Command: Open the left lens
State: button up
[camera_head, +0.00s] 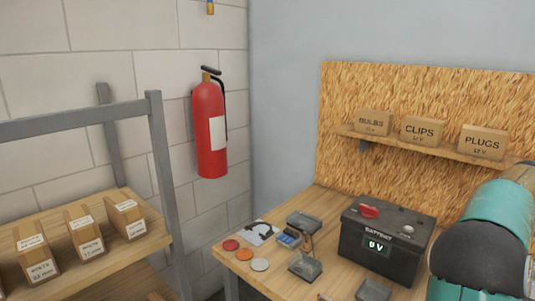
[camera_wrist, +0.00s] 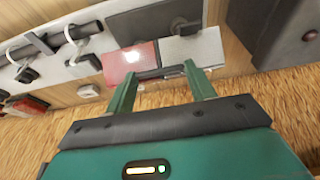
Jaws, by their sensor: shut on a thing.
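A lamp lens in the wrist view has a glossy red part (camera_wrist: 128,62) on the left and a pale clear part (camera_wrist: 195,47) on the right. A dark strip (camera_wrist: 150,74) runs along its near edge. My gripper (camera_wrist: 160,76) has its two green fingers at this near edge, one near the red part and one near the pale part. It is shut on the lens edge; the exact contact is hard to see. The lens looks flat against the mount behind it. Neither the lens nor my fingers show in the head view.
In the wrist view a dark plate (camera_wrist: 150,22) lies behind the lens, a clamped black cable (camera_wrist: 50,42) at left, and a dark box (camera_wrist: 275,30) at right. The head view shows a bench with a battery (camera_head: 385,240), a shelf rack (camera_head: 85,245) and an extinguisher (camera_head: 209,130).

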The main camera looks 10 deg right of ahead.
jog(key=shift+w+d+r, duration=1.05)
jog(key=shift+w+d, duration=0.05)
jog(key=shift+d, duration=0.1)
jog(key=shift+d, duration=0.1)
jog(key=shift+w+d+r, duration=0.3)
jog(key=shift+w+d, duration=0.4)
jog(key=shift+d, duration=0.05)
jog(key=shift+w+d+r, duration=0.25)
jog(key=shift+w+d, duration=0.4)
jog(key=shift+d, duration=0.1)
jog(key=o, duration=0.7)
jog(key=shift+o, duration=0.2)
